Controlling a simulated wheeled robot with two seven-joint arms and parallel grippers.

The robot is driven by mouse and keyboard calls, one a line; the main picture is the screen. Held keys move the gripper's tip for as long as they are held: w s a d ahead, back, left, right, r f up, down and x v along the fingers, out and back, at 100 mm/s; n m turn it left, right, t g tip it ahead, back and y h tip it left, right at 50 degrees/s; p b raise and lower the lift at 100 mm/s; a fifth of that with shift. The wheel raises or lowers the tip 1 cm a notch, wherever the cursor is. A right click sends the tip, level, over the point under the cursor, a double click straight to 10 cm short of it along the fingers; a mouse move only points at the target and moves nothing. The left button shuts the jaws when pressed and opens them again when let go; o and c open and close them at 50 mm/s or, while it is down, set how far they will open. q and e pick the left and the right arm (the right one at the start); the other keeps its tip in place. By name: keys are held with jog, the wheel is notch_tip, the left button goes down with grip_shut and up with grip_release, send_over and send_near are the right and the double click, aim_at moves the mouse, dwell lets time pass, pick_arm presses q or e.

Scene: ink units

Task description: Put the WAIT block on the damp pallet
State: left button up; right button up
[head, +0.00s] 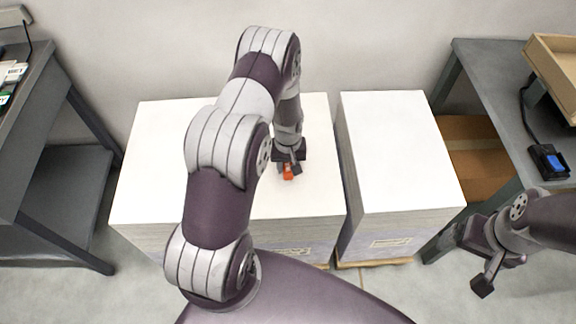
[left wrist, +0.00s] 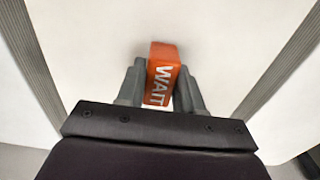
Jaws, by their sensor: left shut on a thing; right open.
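The orange WAIT block (head: 288,173) is at my left gripper (head: 287,168), over the top of the left white paper stack (head: 160,150). In the left wrist view the WAIT block (left wrist: 163,70) stands between the two grey fingers of my left gripper (left wrist: 160,85), its white lettering showing. The fingers are shut on it. I cannot tell whether the block touches the paper. A second white stack (head: 395,140) stands to the right, its top bare. Labels on both stack fronts are too small to read. My right gripper (head: 470,262) is open and empty at the lower right.
A narrow gap separates the two stacks. A grey table (head: 30,90) stands at the left. Another at the right (head: 500,90) bears a wooden tray (head: 553,62) and a black device with a blue screen (head: 549,161). A cardboard box (head: 475,150) sits under it.

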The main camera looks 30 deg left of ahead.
pick_arm(q)
jog(key=shift+w+f, duration=0.1)
jog(key=shift+f, duration=0.6)
